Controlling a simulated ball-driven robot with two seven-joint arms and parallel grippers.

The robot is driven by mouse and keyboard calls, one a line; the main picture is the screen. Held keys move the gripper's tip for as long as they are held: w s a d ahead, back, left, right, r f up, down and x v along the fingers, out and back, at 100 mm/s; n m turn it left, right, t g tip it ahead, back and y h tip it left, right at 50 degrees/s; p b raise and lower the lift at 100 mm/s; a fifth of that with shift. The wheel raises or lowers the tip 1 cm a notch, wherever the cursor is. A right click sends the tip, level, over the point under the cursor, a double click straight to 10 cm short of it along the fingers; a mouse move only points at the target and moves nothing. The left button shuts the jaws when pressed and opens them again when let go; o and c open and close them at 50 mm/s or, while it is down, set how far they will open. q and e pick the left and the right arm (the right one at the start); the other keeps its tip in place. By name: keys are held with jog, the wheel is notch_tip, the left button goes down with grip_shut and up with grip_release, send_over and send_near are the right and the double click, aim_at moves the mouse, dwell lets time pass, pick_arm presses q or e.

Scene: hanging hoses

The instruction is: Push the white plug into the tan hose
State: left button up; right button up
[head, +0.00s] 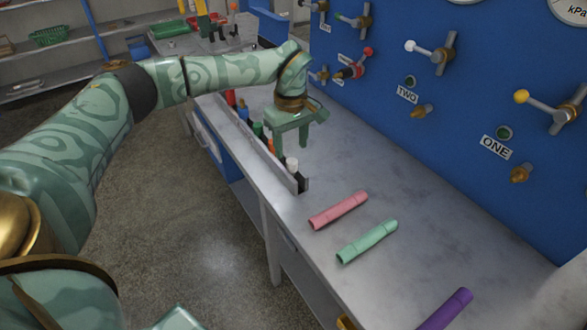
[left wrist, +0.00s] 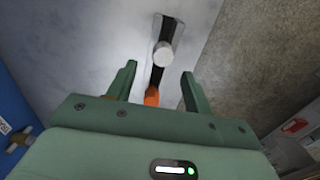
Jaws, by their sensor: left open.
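The white plug (head: 292,164) stands at the near end of a narrow rack on the bench, its round white top showing. It also shows in the left wrist view (left wrist: 163,53), just beyond the fingertips and roughly in line with the gap. My left gripper (head: 291,149) is open, fingers pointing down above the rack, near the plug but not closed on it. In the left wrist view (left wrist: 159,72) its two fingers are apart with nothing gripped. I cannot make out a tan hose in either view.
The rack (head: 302,183) holds several other plugs, including an orange one (left wrist: 152,96). Pink (head: 338,210), green (head: 367,242) and purple (head: 446,309) tubes lie on the bench. A blue panel (head: 470,95) with valves rises on the right. The bench (head: 400,190) is clear between.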

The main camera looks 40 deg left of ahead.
aim_at(292, 161)
pick_arm(q)
jog(key=f, duration=0.1)
jog(key=f+b, duration=0.1)
jog(key=f, duration=0.1)
jog(key=f+b, duration=0.1)
jog(key=shift+s+d+f, duration=0.3)
jog(key=shift+f, duration=0.4)
jog(key=shift+r, duration=0.1)
jog(key=c, duration=1)
jog(key=shift+c, duration=0.2)
